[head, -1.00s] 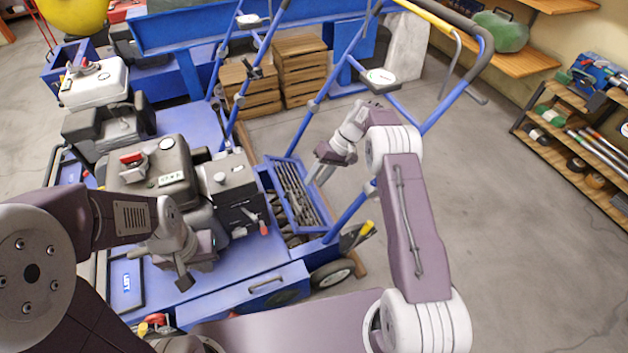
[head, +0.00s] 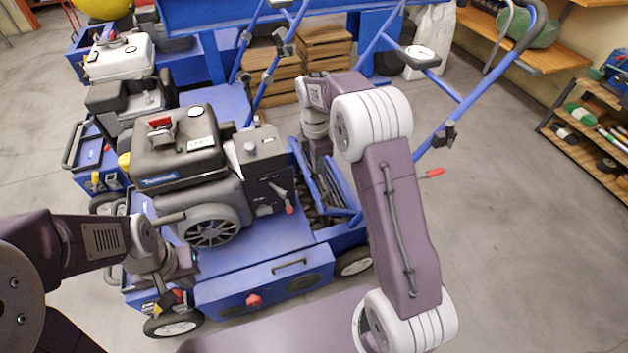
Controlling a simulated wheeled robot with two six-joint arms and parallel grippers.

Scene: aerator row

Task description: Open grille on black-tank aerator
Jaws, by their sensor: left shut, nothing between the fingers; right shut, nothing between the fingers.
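The black-tank aerator stands in the middle, with a black fuel tank (head: 175,145) over its engine and a blue deck. Its blue barred grille (head: 331,188) is on the right part of the deck and looks tilted, with dark tines (head: 318,213) showing below it. My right forearm hides part of the grille's far side. My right gripper (head: 320,170) points down at the grille's far end; its fingertips are mostly hidden and I cannot tell whether they touch it. My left gripper (head: 178,280) is shut and empty at the aerator's front left corner.
A white-tank aerator (head: 122,60) stands behind to the left. Wooden crates (head: 325,45) are stacked behind. Blue handle bars (head: 475,95) rise right of the grille, near my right arm. A shelf (head: 590,140) stands far right; the floor before it is clear.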

